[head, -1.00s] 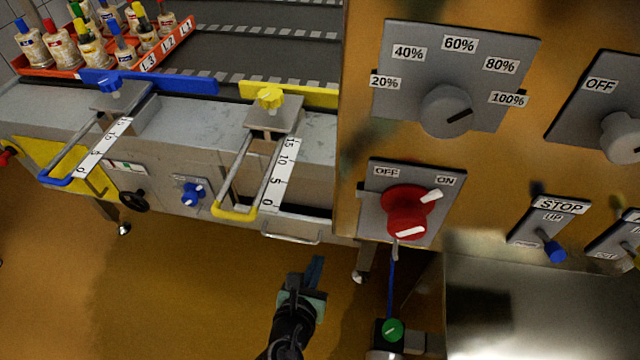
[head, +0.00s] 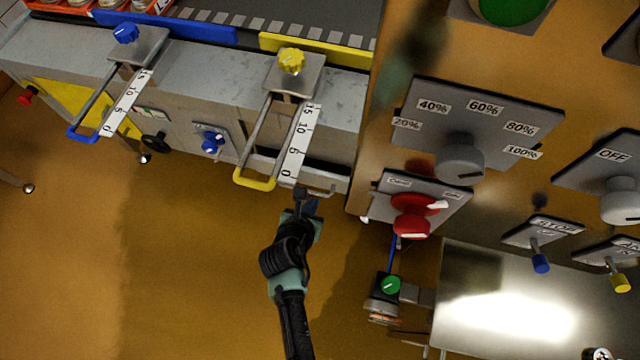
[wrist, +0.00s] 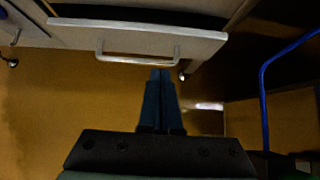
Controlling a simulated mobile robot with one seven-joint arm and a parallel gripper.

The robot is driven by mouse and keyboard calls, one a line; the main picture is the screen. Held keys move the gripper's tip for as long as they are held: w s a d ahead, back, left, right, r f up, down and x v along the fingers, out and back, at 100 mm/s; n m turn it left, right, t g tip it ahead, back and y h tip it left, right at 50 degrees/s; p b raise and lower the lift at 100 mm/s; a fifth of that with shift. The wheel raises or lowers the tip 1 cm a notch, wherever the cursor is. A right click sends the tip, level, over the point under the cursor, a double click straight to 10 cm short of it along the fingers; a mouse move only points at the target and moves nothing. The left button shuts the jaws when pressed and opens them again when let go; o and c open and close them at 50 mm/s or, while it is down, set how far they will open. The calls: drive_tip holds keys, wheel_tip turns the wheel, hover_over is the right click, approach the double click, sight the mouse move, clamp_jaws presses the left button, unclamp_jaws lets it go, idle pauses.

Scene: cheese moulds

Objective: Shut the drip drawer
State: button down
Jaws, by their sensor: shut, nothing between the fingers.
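The drip drawer (wrist: 75,35) has a pale front and a metal bar handle (wrist: 138,58) in the wrist view. A dark opening shows behind its top edge, so it stands out from the bench. In the head view its handle (head: 322,192) shows under the yellow-framed scale, partly hidden by my gripper. My gripper (head: 306,203) is shut and empty, just in front of the drawer. In the wrist view its blue fingertips (wrist: 161,72) are together beside the right part of the handle; I cannot tell whether they touch.
A yellow guide frame (head: 255,180) with a ruler projects just above and left of my gripper. A control panel (head: 480,200) with knobs and switches is to the right. A green-topped post (head: 390,286) stands below it. The floor (head: 190,280) at left is clear.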

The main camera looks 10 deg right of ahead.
sight(323, 179)
drive_tip(key=w, duration=0.1)
drive_tip(key=w+d+f+b, duration=0.1)
drive_tip(key=w, duration=0.1)
drive_tip(key=w+d+f, duration=0.1)
drive_tip(key=w, duration=0.1)
drive_tip(key=shift+f+b, duration=0.25)
drive_tip(key=shift+b, duration=0.15)
drive_tip(key=shift+w+d, duration=0.25)
drive_tip(key=shift+w, duration=0.25)
drive_tip(key=shift+w, duration=0.1)
